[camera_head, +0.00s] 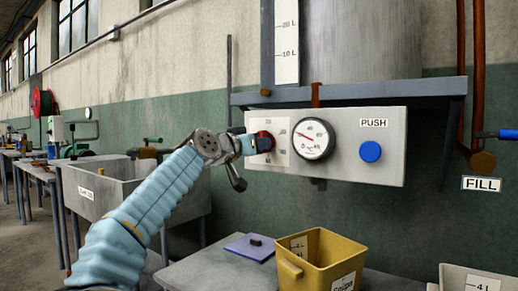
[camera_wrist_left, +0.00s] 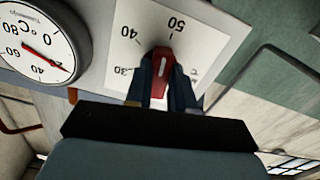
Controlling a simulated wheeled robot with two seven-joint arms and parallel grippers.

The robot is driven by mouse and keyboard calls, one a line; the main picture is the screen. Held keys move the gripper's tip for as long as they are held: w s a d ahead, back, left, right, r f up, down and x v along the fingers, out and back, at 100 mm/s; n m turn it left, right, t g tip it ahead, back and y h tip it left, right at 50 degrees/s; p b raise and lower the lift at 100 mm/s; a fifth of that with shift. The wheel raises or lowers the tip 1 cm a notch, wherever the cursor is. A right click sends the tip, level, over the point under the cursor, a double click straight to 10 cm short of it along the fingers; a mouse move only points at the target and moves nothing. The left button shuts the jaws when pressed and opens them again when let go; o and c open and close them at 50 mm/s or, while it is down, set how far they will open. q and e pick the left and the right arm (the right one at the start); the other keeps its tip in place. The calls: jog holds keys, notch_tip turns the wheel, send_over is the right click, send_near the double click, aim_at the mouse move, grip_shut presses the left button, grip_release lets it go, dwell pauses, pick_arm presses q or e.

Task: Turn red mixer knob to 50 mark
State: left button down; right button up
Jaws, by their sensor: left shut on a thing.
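The red mixer knob (camera_head: 265,141) sits on a white scale plate at the left of the grey control panel (camera_head: 345,172). My left gripper (camera_head: 250,144) is shut on it from the left. In the left wrist view the knob (camera_wrist_left: 161,68) is between my two dark fingers (camera_wrist_left: 162,88), and a white line shows on it. The scale there is upside down, with the 50 mark (camera_wrist_left: 175,23), the 40 mark (camera_wrist_left: 130,32) and the 30 mark (camera_wrist_left: 126,71). The line points up the picture, roughly towards 50; its exact setting is unclear. My right gripper is not in view.
A dial thermometer (camera_head: 313,139) with a red needle is close right of the knob. A blue button (camera_head: 370,151) under a PUSH label is farther right. A yellow bin (camera_head: 335,253) and a purple pad (camera_head: 249,249) are on the table below. A grey sink (camera_head: 120,194) stands left.

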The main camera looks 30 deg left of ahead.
pick_arm(q)
jog(key=shift+f+m, duration=0.2)
jog(key=shift+m, duration=0.9)
jog(key=c, duration=1)
grip_release()
jog(key=shift+r, duration=0.1)
jog(key=shift+o, duration=0.2)
jog(key=shift+s, duration=0.1)
jog(key=s+a+b, duration=0.1)
jog(key=s+b, duration=0.3)
jog(key=s, duration=0.9)
jog(key=shift+s, duration=0.25)
jog(key=shift+a, duration=0.1)
